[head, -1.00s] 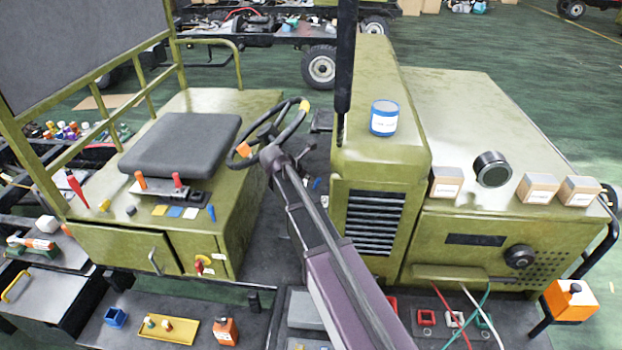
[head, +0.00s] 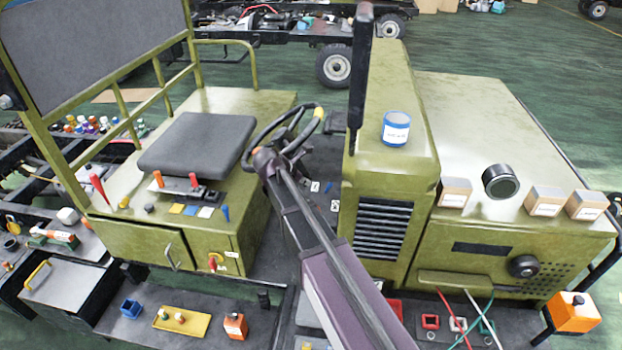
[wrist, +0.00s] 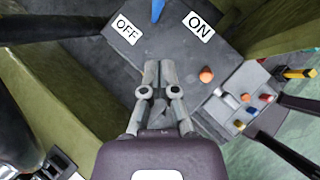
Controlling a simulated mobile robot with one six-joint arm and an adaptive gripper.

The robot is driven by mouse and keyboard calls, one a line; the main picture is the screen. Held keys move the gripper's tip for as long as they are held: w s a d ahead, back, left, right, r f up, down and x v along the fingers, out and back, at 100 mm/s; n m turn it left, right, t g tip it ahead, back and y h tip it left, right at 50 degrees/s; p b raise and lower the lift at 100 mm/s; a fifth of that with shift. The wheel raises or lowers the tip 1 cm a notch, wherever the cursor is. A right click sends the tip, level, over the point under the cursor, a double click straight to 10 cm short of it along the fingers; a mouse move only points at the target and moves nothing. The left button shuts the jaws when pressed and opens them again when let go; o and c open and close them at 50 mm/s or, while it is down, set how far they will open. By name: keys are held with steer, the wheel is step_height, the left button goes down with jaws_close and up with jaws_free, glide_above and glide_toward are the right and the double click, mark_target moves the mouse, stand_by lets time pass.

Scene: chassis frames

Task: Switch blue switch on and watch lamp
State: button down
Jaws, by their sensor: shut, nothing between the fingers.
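In the wrist view, a blue switch lever (wrist: 157,10) stands at the top edge, between a white OFF label (wrist: 127,29) and a white ON label (wrist: 198,26) on a dark panel (wrist: 165,42). The lever's upper end is cut off. My gripper (wrist: 158,66) is shut and empty, its tips below the lever in the picture and apart from it. In the head view my arm hides the gripper; small white labels (head: 315,186) show right of the arm. A round black fixture with a dark face (head: 500,182) on the green hood may be the lamp; it looks unlit.
A steering wheel (head: 312,122) is close to my arm's end. Left are a seat (head: 197,143) and levers, including a red one (head: 99,188). A tall dark post (head: 361,65) stands right of the arm. Boxes (head: 455,192) sit on the hood.

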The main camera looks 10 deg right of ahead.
steer(key=shift+d+r+p+v, duration=0.1)
steer(key=shift+d+p+v, duration=0.05)
steer(key=shift+p+v, duration=1)
steer(key=shift+d+r+p+v, duration=0.15)
steer(key=shift+p+v, duration=0.55)
steer(key=shift+v, duration=0.75)
steer(key=shift+s+d, duration=0.1)
steer(key=shift+s, duration=0.1)
